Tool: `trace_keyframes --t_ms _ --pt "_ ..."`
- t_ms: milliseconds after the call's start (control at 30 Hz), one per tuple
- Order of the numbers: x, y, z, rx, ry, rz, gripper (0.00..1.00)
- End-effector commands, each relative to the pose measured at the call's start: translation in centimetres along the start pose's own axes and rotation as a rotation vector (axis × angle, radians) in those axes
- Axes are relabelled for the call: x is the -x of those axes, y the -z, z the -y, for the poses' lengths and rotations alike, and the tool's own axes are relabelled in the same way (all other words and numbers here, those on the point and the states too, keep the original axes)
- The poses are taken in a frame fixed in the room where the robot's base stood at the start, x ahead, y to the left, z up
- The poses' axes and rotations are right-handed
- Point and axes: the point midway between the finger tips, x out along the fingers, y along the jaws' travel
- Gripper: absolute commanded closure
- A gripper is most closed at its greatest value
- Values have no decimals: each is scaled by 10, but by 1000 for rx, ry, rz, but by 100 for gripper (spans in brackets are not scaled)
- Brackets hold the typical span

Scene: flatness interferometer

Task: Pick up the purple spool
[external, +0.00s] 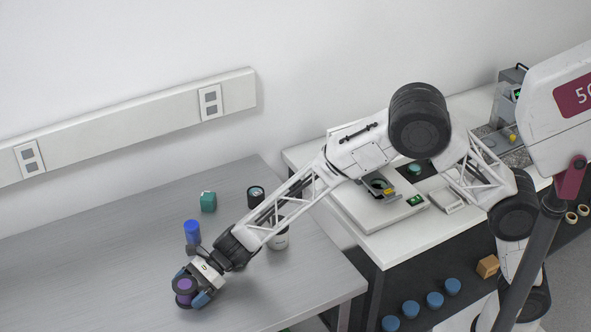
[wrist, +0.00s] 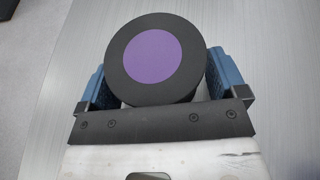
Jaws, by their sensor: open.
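The purple spool (external: 184,285) is on the grey metal table near its front, at the end of my arm. In the wrist view the spool (wrist: 153,57) shows as a round black end face with a purple disc in its middle. My gripper (external: 187,288) is open around the spool, with a blue finger on each side; in the wrist view the gripper (wrist: 158,80) has the spool between its fingers. A gap shows on the right side; contact on the left cannot be told. The spool's lower part is hidden.
The table's front left (external: 70,270) is clear. A white bench with an instrument (external: 380,210) stands at right.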

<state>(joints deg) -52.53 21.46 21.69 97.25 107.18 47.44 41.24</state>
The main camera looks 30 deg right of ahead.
Motion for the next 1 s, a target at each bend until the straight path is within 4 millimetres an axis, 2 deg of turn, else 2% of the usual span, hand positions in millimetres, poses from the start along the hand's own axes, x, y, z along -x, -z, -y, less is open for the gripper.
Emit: trace_keyframes --t_ms 433,800,1000 --pt "0 0 0 0 0 0 11" --pt "0 0 0 0 0 0 67" --pt "1 -1 0 0 0 0 69"
